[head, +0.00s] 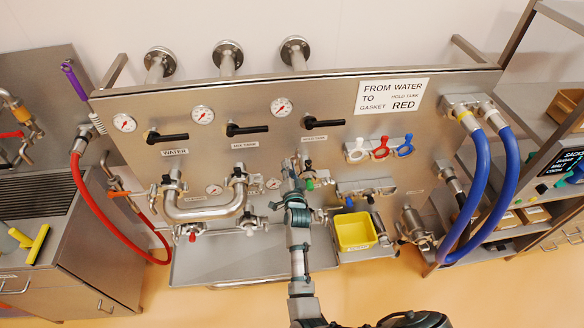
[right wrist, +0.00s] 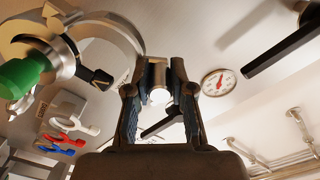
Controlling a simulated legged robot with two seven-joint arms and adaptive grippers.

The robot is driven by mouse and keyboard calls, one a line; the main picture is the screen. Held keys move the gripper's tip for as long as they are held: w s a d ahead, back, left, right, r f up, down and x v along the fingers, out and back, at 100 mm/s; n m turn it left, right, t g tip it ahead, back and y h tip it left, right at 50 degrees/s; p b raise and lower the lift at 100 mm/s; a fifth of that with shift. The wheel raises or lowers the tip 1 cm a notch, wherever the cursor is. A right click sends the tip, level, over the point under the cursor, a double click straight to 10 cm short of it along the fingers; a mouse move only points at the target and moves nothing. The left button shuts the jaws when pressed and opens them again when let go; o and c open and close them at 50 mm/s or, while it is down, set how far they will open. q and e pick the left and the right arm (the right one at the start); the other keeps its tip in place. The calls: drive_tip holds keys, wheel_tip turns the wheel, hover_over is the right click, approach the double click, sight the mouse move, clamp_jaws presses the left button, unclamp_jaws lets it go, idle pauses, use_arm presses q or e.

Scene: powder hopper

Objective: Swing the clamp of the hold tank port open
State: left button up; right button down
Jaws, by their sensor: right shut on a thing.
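The hold tank port with its metal clamp ring (right wrist: 112,28) fills the upper left of the right wrist view. A green knob (right wrist: 22,73) sticks out beside it; the knob also shows in the head view (head: 310,184). My right gripper (head: 291,172) is at the panel below the hold tank label, just left of the green knob. In the right wrist view its fingers (right wrist: 158,92) are shut on a small bright metal part next to the ring, apparently of the clamp. The fingers and arm hide most of the port in the head view. My left gripper is not in view.
A bent metal pipe (head: 205,212) joins two ports to the left. A yellow bin (head: 354,231) stands to the right, below coloured gaskets (head: 380,150). Black valve handles (head: 324,123) stick out above. Blue hoses (head: 482,180) hang at the right. A steel tray (head: 215,268) lies below.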

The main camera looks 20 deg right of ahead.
drive_tip(key=shift+a, duration=0.25)
drive_tip(key=shift+w+a+f, duration=0.1)
drive_tip(key=shift+a+f, duration=0.25)
drive_tip(key=shift+a, duration=0.5)
drive_tip(key=shift+w+a+f, duration=0.1)
drive_tip(key=shift+a+f, duration=0.2)
drive_tip(key=shift+a, duration=0.5)
drive_tip(key=c, duration=1)
unclamp_jaws()
drive_tip(key=shift+f, duration=0.1)
drive_tip(key=shift+c, duration=0.2)
drive_tip(key=shift+w+f, duration=0.1)
drive_tip(key=shift+w, duration=0.1)
drive_tip(key=shift+d, duration=0.1)
drive_tip(key=v, duration=0.9)
